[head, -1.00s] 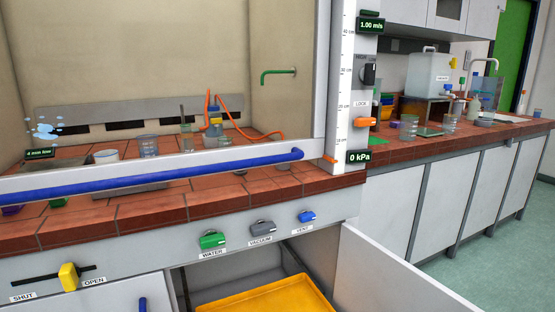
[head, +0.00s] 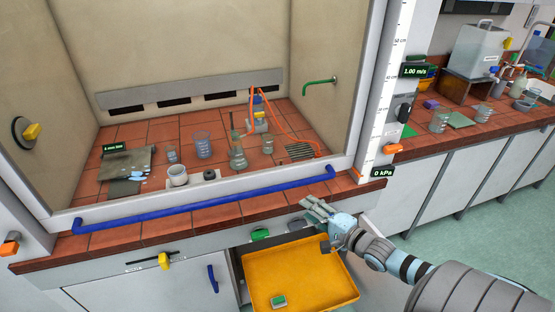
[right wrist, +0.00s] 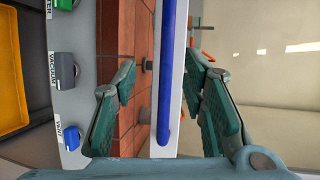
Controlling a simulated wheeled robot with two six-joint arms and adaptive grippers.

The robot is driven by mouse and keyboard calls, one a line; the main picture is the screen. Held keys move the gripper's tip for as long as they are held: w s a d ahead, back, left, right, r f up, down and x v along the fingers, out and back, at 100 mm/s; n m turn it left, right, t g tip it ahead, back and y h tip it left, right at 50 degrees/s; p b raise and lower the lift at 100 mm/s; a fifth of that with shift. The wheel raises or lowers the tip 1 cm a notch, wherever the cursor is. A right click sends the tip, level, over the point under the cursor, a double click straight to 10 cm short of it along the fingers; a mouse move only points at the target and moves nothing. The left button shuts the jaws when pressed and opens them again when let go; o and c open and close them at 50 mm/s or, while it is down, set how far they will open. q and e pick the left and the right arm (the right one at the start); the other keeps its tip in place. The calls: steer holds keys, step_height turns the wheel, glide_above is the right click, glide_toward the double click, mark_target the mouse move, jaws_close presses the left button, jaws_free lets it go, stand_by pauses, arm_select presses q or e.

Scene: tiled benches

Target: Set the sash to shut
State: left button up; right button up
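The hood's sash is a clear pane with a pale bottom rail and a long blue handle bar (head: 210,200), low over the front of the tiled bench. The bar also shows in the right wrist view (right wrist: 166,75), running lengthwise between my fingers. My right gripper (head: 318,212) is in front of the bar's right end in the head view. In the wrist view my right gripper (right wrist: 162,72) is open, one finger on each side of the bar and rail, with gaps showing. An orange sash-side marker sits near the scale (head: 385,110)'s bottom. My left gripper is not in view.
An open yellow drawer or tray (head: 300,275) juts out below the bench. A yellow slider (head: 164,261) and green knob (head: 260,234) are on the front panel. Glassware, such as a beaker (head: 203,145), stands behind the sash. A side bench (head: 470,130) stands right.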

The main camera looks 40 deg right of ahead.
mark_target(280, 190)
steer(key=w+b, duration=0.4)
steer(key=b, duration=0.1)
steer(key=w+f+b, duration=0.1)
steer(key=w+b, duration=0.4)
steer(key=w+a+f+b, duration=0.1)
steer(key=w+b, duration=0.3)
steer(key=b, duration=0.1)
steer(key=shift+w+b, duration=0.35)
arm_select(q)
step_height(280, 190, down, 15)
arm_select(e)
steer(key=shift+w+r, duration=0.15)
steer(key=shift+w, duration=0.25)
jaws_close()
